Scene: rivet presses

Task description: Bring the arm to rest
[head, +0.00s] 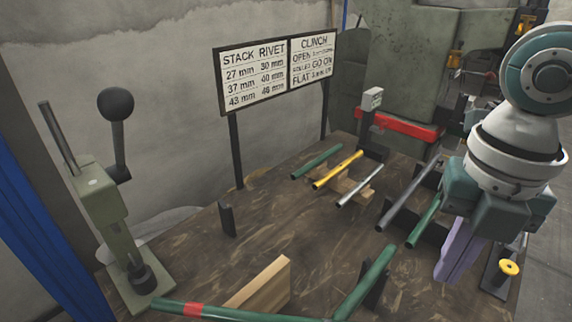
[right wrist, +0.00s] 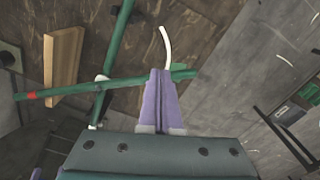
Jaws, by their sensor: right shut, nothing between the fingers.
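My right arm comes in from the right in the head view, and its gripper (head: 447,274) points down over the right part of the brown workbench (head: 310,245). Its purple fingers are together with nothing between them. In the right wrist view the closed fingers (right wrist: 159,76) overlap a green tube (right wrist: 112,84) behind them; I cannot tell the gap between them. A curved white piece (right wrist: 166,44) shows just beyond the fingertips. My left gripper is not in view.
A green lever press (head: 108,205) stands at the left. Green tubes (head: 366,284) and a wooden block (head: 262,284) lie at the front. Green, yellow (head: 338,170) and grey rods rest on supports behind. A sign (head: 278,72) stands at the back. The bench middle is clear.

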